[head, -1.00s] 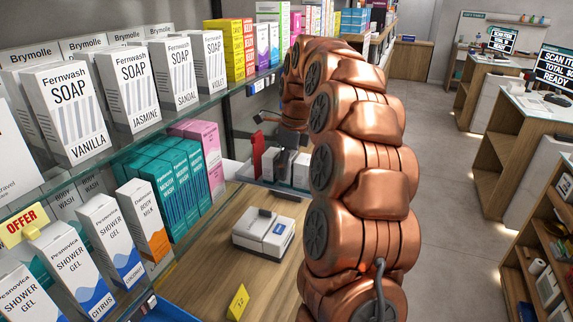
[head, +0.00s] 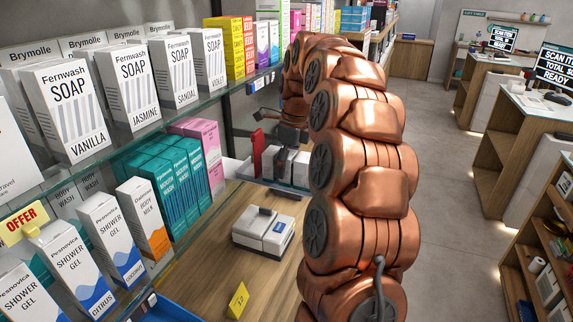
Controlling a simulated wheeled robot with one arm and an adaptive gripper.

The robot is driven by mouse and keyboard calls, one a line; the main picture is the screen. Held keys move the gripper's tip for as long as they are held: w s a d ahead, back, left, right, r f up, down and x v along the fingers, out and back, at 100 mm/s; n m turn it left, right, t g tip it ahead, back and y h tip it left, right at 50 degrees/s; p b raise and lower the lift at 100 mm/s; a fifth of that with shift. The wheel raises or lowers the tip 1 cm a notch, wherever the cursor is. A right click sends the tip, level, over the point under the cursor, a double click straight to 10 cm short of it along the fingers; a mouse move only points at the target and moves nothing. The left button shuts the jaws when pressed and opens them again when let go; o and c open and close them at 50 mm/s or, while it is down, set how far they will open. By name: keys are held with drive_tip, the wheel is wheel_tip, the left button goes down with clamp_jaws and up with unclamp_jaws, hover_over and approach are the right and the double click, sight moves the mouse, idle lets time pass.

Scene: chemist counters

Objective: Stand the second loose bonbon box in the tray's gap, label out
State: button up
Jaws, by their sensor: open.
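A shallow grey tray (head: 262,183) stands on the wooden counter, left of my arm. Small white boxes (head: 300,168) stand upright in it. A narrow red piece (head: 257,152) stands upright at its left end; I cannot tell whether it is a box or part of the tray. My dark gripper (head: 287,140) is over the tray, small and partly covered by my copper arm. It is open, and I see nothing held in it. The tray's right part is hidden behind the arm. I cannot make out labels, the gap or a loose bonbon box.
A white device (head: 264,232) lies on the wooden counter (head: 205,262) in front of the tray. A yellow price tent (head: 238,300) stands nearer. Glass shelves with soap boxes (head: 72,112) and shower gel boxes (head: 108,238) flank the left. The floor (head: 440,200) at right is clear.

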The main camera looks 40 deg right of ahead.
drive_tip(key=shift+s+d+r+b, duration=0.15)
drive_tip(key=shift+r+b, duration=0.25)
drive_tip(key=shift+r, duration=0.65)
drive_tip(key=shift+s+d+r+b, duration=0.1)
drive_tip(key=shift+r+b, duration=0.3)
drive_tip(key=shift+r, duration=0.7)
drive_tip(key=shift+s+d+r+b, duration=0.15)
drive_tip(key=shift+r+b, duration=0.25)
drive_tip(key=shift+r, duration=0.65)
drive_tip(key=r+p, duration=0.2)
drive_tip(key=r, duration=0.1)
drive_tip(key=r+p, duration=0.1)
drive_tip(key=r, duration=0.1)
drive_tip(key=shift+s+r+p, duration=0.1)
drive_tip(key=shift+s+p, duration=0.2)
drive_tip(key=shift+s, duration=0.05)
